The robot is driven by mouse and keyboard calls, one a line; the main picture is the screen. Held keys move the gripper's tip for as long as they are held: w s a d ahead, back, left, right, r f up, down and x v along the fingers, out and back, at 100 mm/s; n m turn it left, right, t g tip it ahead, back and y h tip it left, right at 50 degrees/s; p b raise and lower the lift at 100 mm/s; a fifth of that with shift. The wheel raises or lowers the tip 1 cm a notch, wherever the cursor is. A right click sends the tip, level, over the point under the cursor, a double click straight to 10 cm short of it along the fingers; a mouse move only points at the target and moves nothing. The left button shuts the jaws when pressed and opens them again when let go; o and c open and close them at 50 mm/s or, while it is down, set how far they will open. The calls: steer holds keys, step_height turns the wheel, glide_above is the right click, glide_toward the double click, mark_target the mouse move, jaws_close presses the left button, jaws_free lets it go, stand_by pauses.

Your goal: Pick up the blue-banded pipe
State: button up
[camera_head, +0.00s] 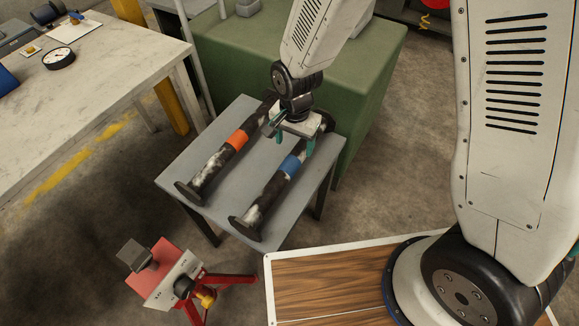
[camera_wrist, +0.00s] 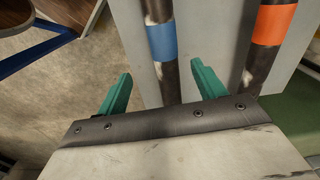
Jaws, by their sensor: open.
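The blue-banded pipe (camera_head: 263,203) is a dark, worn pipe with flanged ends, lying on a small grey table (camera_head: 222,165). Its blue band (camera_head: 291,165) is uncovered, near my gripper (camera_head: 295,143). My gripper is open and empty, over the far part of this pipe, and hides some of it. In the wrist view the pipe with its blue band (camera_wrist: 161,42) runs between the two teal fingers of my gripper (camera_wrist: 161,72), closer to the right finger. I cannot tell whether the fingertips reach down beside the pipe.
An orange-banded pipe (camera_head: 212,167) lies roughly parallel on the left, also in the wrist view (camera_wrist: 273,25). A green block (camera_head: 365,85) stands behind the table. A red stand (camera_head: 165,268) is in front, a workbench (camera_head: 110,75) at left.

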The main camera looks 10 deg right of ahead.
mark_target(289, 163)
steer(key=shift+m, duration=0.3)
steer(key=f, duration=0.1)
steer(key=a+f, duration=0.1)
steer(key=f, duration=0.2)
steer(key=shift+s+a+f, duration=0.2)
steer(key=shift+a, duration=0.15)
step_height(289, 163, down, 7)
steer(key=shift+d+f, duration=0.1)
steer(key=shift+f, duration=0.05)
jaws_close()
